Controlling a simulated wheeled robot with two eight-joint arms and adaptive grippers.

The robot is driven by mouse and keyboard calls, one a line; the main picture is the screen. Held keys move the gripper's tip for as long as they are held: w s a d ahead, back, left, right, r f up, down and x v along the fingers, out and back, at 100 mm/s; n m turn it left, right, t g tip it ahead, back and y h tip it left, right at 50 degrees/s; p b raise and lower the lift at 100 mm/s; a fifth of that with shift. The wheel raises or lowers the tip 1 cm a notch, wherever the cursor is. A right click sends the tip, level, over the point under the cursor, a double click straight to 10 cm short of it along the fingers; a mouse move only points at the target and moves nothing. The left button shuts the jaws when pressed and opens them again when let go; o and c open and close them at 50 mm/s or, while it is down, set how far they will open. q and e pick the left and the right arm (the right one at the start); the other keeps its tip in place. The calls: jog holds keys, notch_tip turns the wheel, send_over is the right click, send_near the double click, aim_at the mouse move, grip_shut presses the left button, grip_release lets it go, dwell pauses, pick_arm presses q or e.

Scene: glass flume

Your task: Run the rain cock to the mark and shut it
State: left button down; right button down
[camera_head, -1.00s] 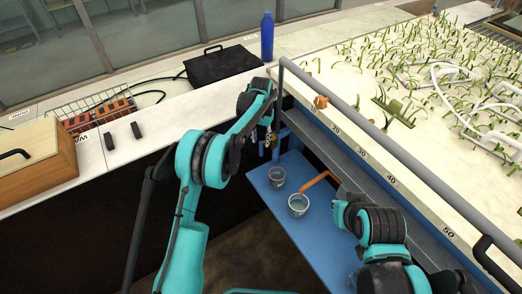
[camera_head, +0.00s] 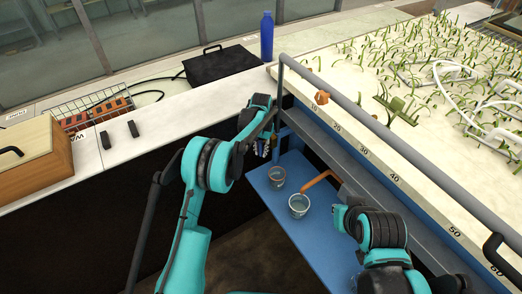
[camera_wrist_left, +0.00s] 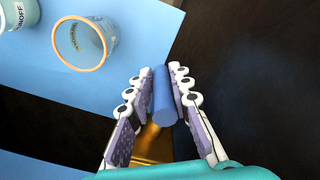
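My left gripper (camera_head: 262,148) is low beside the near corner of the flume in the head view. In the left wrist view its two fingers (camera_wrist_left: 164,85) are drawn in on both sides of a blue cylindrical handle (camera_wrist_left: 163,100), with a brass-coloured body (camera_wrist_left: 153,143) below it. In the head view the arm mostly hides the handle. An orange pointer (camera_head: 321,97) sits on the rail near the 10 of the scale (camera_head: 363,153). My right arm comes in at lower right; its fingers are hidden.
Two clear cups, one (camera_head: 277,177) behind the other (camera_head: 298,205), stand on a blue shelf (camera_head: 311,238). A copper-coloured spout (camera_head: 322,180) reaches toward the nearer one. A blue bottle (camera_head: 267,36), black case (camera_head: 218,62) and wire basket (camera_head: 90,107) stand on the left bench.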

pick_arm(q)
jog(key=shift+w+a, duration=0.1)
jog(key=shift+a, duration=0.1)
jog(key=shift+s+d+r+g+h+p, duration=0.1)
jog(key=shift+s+g+h+p, duration=0.1)
jog(key=shift+g+h, duration=0.3)
jog(key=shift+s+d+g+h+p, duration=0.15)
jog(key=shift+g+h, duration=0.15)
jog(key=shift+g, duration=0.3)
jog(key=c, duration=1.4)
grip_release()
jog(key=shift+a, duration=0.15)
jog(key=shift+c, duration=0.2)
jog(key=shift+r, duration=0.2)
jog(key=v, duration=0.3)
jog(key=s+d+v, duration=0.1)
jog(key=v, duration=0.5)
jog(key=shift+s+d+r, duration=0.1)
jog(key=shift+s+r, duration=0.2)
jog(key=shift+r, duration=0.1)
